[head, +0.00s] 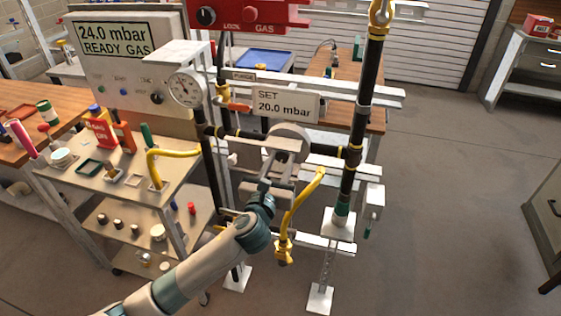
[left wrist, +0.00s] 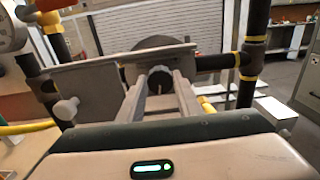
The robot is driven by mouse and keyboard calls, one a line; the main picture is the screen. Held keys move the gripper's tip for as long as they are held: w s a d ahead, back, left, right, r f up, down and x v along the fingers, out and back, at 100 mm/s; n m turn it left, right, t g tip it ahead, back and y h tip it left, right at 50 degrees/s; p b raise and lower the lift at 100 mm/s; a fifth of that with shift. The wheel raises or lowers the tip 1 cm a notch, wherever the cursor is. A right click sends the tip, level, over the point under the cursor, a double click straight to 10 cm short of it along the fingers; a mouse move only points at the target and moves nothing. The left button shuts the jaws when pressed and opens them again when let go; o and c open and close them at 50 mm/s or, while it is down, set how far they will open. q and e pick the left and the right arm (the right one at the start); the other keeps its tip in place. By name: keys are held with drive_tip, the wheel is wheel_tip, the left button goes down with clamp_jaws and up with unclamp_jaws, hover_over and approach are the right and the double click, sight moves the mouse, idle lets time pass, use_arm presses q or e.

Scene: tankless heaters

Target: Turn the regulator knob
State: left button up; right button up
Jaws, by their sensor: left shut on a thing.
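The regulator (head: 290,134) is a grey round body on the black gas pipe, below the "SET 20.0 mbar" sign (head: 286,103). My left gripper (head: 283,160) reaches it from the front and is shut on the regulator knob. The fingers hide part of the knob. The display panel (head: 113,45) reads "24.0 mbar READY GAS". A round pressure gauge (head: 186,88) is left of the sign. My right gripper is not in view.
Yellow pipes (head: 302,204) stand close to my left arm on its right side. A vertical black pipe (head: 361,110) rises right of the regulator. A cart (head: 100,195) with tools and fittings stands at the left. The floor at the right is clear.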

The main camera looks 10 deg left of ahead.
use_arm(q)
drive_tip(key=shift+n, duration=0.4)
drive_tip(key=n+p, duration=0.1)
drive_tip(key=n, duration=0.2)
drive_tip(key=n+p, duration=0.1)
drive_tip(key=n, duration=0.5)
drive_tip(key=shift+a, duration=0.15)
idle(0.3)
drive_tip(key=o, duration=1)
drive_tip(key=shift+o, duration=0.2)
drive_tip(key=shift+m, duration=0.3)
